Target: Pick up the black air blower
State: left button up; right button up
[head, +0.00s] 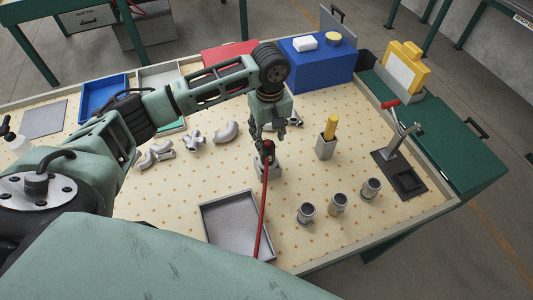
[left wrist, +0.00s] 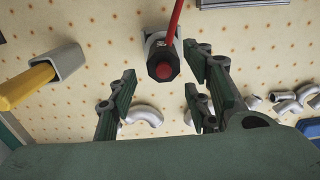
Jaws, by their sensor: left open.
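The black air blower (head: 268,147) stands upright in a grey holder (head: 268,168) near the middle of the table, with a red hose (head: 263,215) running from it toward the near edge. My left gripper (head: 272,132) points down just above and behind the blower, open and empty. In the left wrist view the blower (left wrist: 163,66) shows end-on, ahead of the open fingers (left wrist: 162,88) and roughly centred between them; I cannot tell the exact height gap. My right gripper is out of view.
A yellow-handled tool (head: 330,127) stands in a grey holder to the right. Metal cups (head: 338,204) and an empty grey tray (head: 240,226) lie nearer. Pipe fittings (head: 193,140) lie left. A clamp stand (head: 402,140) and blue box (head: 318,68) stand farther right and back.

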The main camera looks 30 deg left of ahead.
aim_at(270, 145)
pick_arm(q)
jog(key=f, duration=0.3)
jog(key=shift+s+d+p, duration=0.1)
jog(key=shift+d+p, duration=0.1)
jog(key=shift+p, duration=0.1)
notch_tip(270, 145, down, 4)
jog(key=shift+a+r, duration=0.1)
jog(key=shift+r, duration=0.15)
jog(key=shift+f, duration=0.2)
jog(key=shift+c, duration=1.4)
jog(key=c, duration=0.8)
grip_shut()
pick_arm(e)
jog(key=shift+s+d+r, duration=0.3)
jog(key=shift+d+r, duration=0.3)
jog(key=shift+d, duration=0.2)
